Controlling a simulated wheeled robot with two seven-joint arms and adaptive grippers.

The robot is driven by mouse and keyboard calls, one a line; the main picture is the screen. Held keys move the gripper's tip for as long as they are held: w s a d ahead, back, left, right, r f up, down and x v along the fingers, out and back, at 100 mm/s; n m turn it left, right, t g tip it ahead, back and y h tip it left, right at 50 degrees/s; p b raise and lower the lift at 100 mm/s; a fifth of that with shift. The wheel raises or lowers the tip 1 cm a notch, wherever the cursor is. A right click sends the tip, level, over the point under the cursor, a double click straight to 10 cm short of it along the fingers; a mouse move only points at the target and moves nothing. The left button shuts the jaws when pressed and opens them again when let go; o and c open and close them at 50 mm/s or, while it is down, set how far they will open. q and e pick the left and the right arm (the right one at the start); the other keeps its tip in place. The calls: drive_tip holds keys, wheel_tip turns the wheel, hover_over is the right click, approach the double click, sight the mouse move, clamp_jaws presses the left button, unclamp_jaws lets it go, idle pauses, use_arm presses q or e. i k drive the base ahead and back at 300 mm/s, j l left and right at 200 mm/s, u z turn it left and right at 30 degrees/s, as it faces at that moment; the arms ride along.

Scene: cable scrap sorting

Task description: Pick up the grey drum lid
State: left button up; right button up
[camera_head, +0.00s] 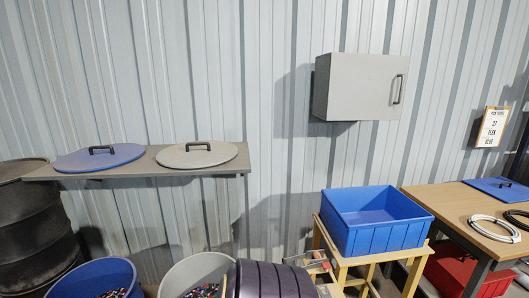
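The grey drum lid (178,158) is a flat round disc with a black handle on top. It lies flat, handle up, on the right part of a grey wall shelf (225,172). A blue drum lid (75,161), also with a black handle, lies on the shelf to its left. The two lids are close together. Neither of my grippers can be made out in the head view, and nothing is touching the grey lid.
Below the shelf stand an open blue drum (66,288) and an open grey drum (180,274), both holding coloured scrap. A black barrel (30,235) stands far left. A grey cabinet (355,85) hangs on the wall. A blue bin (385,238) sits on a wooden stand beside a table (440,206).

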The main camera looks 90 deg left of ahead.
sight(198, 154)
drive_tip(key=u, duration=3.4)
